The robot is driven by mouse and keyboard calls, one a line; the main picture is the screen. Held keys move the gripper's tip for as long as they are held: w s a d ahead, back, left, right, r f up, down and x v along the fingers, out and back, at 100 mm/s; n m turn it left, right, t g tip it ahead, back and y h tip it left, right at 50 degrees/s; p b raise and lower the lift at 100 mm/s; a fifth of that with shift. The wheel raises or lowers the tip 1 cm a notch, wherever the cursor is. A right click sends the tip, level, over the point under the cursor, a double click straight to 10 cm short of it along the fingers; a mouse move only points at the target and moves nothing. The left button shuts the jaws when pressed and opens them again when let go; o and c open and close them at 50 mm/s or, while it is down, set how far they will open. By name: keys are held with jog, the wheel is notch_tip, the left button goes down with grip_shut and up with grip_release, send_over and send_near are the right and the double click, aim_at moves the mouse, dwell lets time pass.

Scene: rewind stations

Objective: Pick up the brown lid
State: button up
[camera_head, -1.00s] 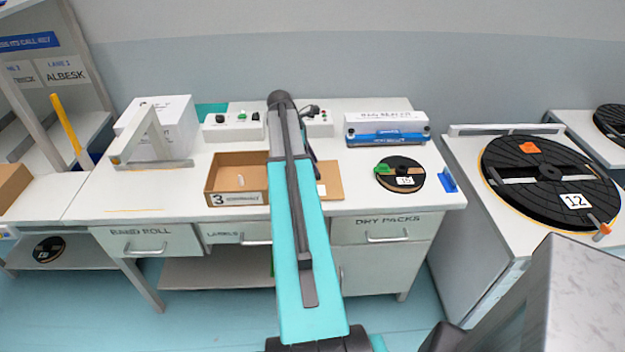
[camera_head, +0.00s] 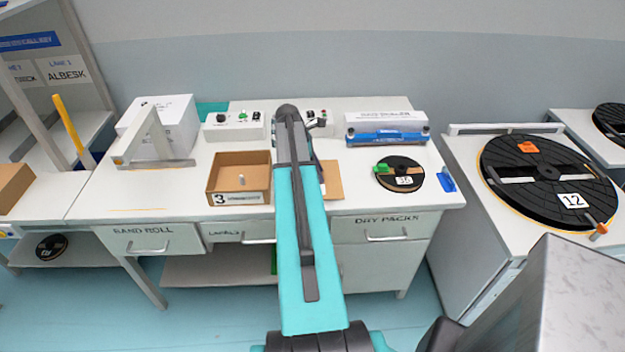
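The brown lid (camera_head: 332,182) is a flat cardboard piece lying on the workbench top, right of an open brown box. My teal arm crosses in front and hides its left part; only a right strip shows. The open box (camera_head: 226,198) carries a label with the number 3 and has a small white item inside. My gripper's fingers do not show; they are behind my own arm. Dark parts of my arm show beside the elbow, above the lid. I cannot tell whether anything touches the lid.
A black reel (camera_head: 399,172) with a green clip lies right of the lid. Behind stand control boxes (camera_head: 233,126) and a white and blue sealer (camera_head: 387,130). A white A-shaped stand (camera_head: 154,140) is at the left. A large reel marked 12 (camera_head: 545,172) lies on the right bench.

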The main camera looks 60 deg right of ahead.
jog(key=shift+c, duration=0.4)
grip_shut()
jog(key=shift+r, duration=0.15)
jog(key=shift+r+b, duration=0.75)
jog(key=shift+r, duration=0.65)
jog(key=shift+s+a+r, duration=0.15)
jog(key=shift+s+r, duration=0.05)
jog(key=shift+s, duration=0.05)
jog(key=s+a+r+b, duration=0.1)
jog(key=s+a+b, duration=0.2)
jog(key=s+a, duration=0.4)
jog(key=s, duration=0.7)
jog(key=shift+r+b, duration=0.25)
jog(key=shift+b, duration=0.15)
